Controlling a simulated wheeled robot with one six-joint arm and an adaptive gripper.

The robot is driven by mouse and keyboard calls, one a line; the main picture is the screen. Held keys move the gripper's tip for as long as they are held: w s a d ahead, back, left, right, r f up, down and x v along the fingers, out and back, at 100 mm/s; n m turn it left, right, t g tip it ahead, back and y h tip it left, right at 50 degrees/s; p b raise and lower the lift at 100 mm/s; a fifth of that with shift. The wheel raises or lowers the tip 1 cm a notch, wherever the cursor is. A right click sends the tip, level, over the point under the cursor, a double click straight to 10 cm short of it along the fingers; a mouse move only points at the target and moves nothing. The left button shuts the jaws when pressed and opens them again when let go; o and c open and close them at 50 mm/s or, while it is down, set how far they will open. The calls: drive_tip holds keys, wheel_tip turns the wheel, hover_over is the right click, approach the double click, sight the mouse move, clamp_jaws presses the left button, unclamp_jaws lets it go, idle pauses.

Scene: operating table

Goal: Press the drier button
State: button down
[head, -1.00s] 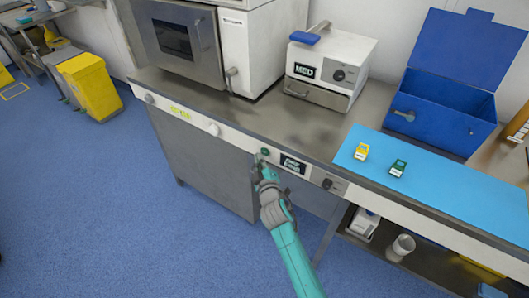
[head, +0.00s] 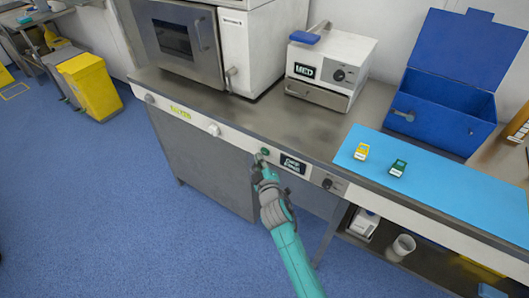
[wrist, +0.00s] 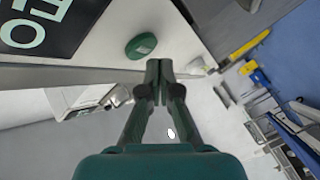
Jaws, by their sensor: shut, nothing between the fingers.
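A green oval button (head: 265,151) is on the white front strip of the bench, just left of a black lettered panel (head: 292,163). The button also shows in the wrist view (wrist: 141,45), ahead and slightly left of my fingertips. My teal gripper (head: 259,160) is at the front strip, just below and left of the button. In the wrist view my gripper (wrist: 158,66) is shut and empty, its fingertips together. The fingertips look close to the button but apart from it in the wrist view; the exact depth gap is unclear.
On the bench (head: 300,118) stand a white oven-like machine (head: 230,50), a MED box (head: 331,70) and an open blue box (head: 440,110). White knobs (head: 214,129) and a dark knob (head: 327,184) sit on the strip. Blue floor (head: 100,210) is clear at left.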

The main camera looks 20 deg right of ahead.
drive_tip(key=shift+w+d, duration=0.25)
drive_tip(key=shift+d, duration=0.1)
drive_tip(key=shift+w+d, duration=0.25)
drive_tip(key=shift+d, duration=0.05)
idle(0.9)
idle(0.4)
drive_tip(key=shift+s+a, duration=0.5)
drive_tip(key=shift+a, duration=0.15)
drive_tip(key=s+a, duration=0.1)
drive_tip(key=a, duration=0.1)
drive_tip(key=s+a, duration=0.2)
idle(0.4)
idle(0.7)
